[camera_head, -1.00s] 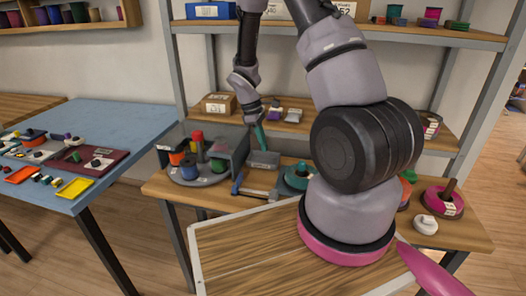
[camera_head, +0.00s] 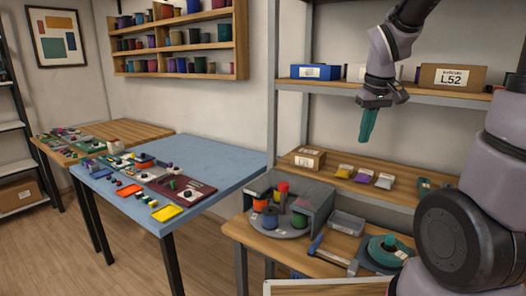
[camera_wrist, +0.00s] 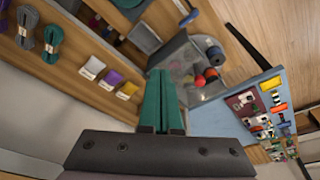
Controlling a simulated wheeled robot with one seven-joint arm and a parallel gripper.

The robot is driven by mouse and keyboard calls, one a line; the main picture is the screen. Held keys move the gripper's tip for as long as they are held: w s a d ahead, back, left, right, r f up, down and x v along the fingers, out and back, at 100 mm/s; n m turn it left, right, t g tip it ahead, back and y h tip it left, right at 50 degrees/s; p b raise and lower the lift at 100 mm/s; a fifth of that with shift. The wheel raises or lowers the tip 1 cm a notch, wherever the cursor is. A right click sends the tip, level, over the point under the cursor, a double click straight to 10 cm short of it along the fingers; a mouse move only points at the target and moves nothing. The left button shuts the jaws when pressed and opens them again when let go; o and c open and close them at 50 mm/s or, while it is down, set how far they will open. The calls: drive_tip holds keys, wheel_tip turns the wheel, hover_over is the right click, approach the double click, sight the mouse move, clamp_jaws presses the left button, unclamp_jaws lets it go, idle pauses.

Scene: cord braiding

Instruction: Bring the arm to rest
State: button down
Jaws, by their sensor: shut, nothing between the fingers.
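My gripper (camera_head: 367,124) hangs in the right half of the head view, its teal fingers pointing down and pressed together. It is in the air in front of the shelf rack, above the lower shelf, and touches nothing visible. In the wrist view the teal fingers (camera_wrist: 161,100) are shut with nothing between them. My arm folds up from the right, its upper part cut off by the frame edge.
The rack's lower shelf (camera_head: 425,205) bears a cardboard box (camera_head: 308,158) and small packets. Below, a wooden bench holds a grey turntable (camera_head: 280,228) with spools and a teal coil (camera_head: 388,252). A blue table (camera_head: 228,170) stands left, with open floor before it.

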drive_tip(key=s+a+r+m+t+y, duration=0.2)
drive_tip(key=s+r+m+t, duration=0.2)
drive_tip(key=s+r, duration=0.7)
drive_tip(key=shift+s+m, duration=0.8)
drive_tip(key=shift+m, duration=0.1)
